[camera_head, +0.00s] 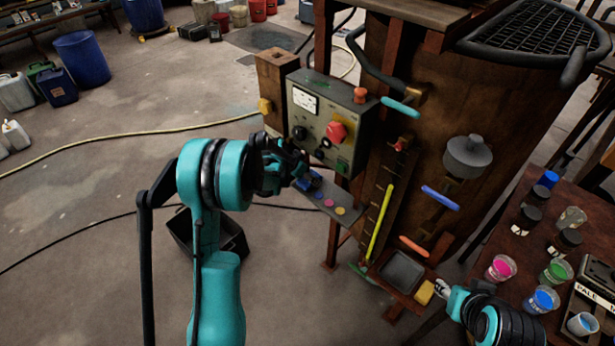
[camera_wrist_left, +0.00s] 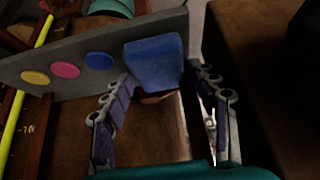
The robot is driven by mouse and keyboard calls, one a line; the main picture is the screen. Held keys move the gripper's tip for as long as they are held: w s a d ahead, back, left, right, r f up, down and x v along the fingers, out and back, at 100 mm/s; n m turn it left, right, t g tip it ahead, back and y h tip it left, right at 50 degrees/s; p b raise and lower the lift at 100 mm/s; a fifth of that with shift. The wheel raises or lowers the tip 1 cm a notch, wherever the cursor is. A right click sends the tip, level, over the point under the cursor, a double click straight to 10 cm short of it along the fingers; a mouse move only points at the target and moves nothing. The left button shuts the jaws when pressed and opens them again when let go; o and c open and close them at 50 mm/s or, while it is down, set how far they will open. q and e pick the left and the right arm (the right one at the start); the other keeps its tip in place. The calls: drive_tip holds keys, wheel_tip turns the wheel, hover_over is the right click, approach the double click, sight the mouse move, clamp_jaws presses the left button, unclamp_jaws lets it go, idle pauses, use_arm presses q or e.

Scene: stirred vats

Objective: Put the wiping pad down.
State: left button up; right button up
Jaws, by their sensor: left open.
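A blue block (camera_head: 309,182), which may be the wiping pad, is at the narrow grey shelf below the control box. In the left wrist view the blue block (camera_wrist_left: 154,62) sits by the row of coloured discs, just beyond my fingertips. My left gripper (camera_wrist_left: 167,95) is open, one finger on each side; it also shows in the head view (camera_head: 294,170). A yellow sponge-like block (camera_head: 425,292) is at the lower right, beside a grey tray (camera_head: 402,272). My right gripper (camera_head: 439,289) is close beside it; whether it grips the block is unclear.
The control box (camera_head: 325,120) with a red knob stands just behind my left gripper. A yellow rod (camera_head: 380,222) runs up the vat frame. Cups of coloured liquid (camera_head: 541,300) crowd the right table. A dark bin (camera_head: 232,244) is below my left arm.

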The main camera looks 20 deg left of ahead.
sight(304, 182)
use_arm(q)
drive_tip(key=p+v, duration=0.1)
drive_tip(key=v, duration=0.2)
drive_tip(key=shift+s+r, duration=0.1)
drive_tip(key=shift+r, duration=0.15)
drive_tip(key=s+a+p, duration=0.2)
drive_tip(key=s+a, duration=0.2)
drive_tip(key=s, duration=0.7)
drive_tip(key=s+d+r+n+y, duration=0.1)
drive_tip(key=s+d+r, duration=0.3)
drive_tip(key=r, duration=0.2)
drive_tip(key=s+d+r+n, duration=0.1)
drive_tip(key=s+d+r, duration=0.2)
drive_tip(key=d+r, duration=0.25)
drive_tip(key=s+d+r+n, duration=0.1)
drive_tip(key=s+d+r, duration=0.1)
drive_tip(key=s, duration=0.4)
drive_tip(key=s+d+r+n+t+y, duration=0.1)
drive_tip(key=s+d+r, duration=0.1)
drive_tip(key=s, duration=0.5)
drive_tip(key=shift+d+r, duration=0.3)
drive_tip(key=shift+d, duration=0.25)
use_arm(e)
wheel_tip(304, 182, up, 3)
drive_tip(key=shift+f, duration=0.1)
use_arm(q)
drive_tip(key=shift+s, duration=0.15)
drive_tip(key=shift+c, duration=0.2)
use_arm(e)
drive_tip(key=shift+c, duration=0.3)
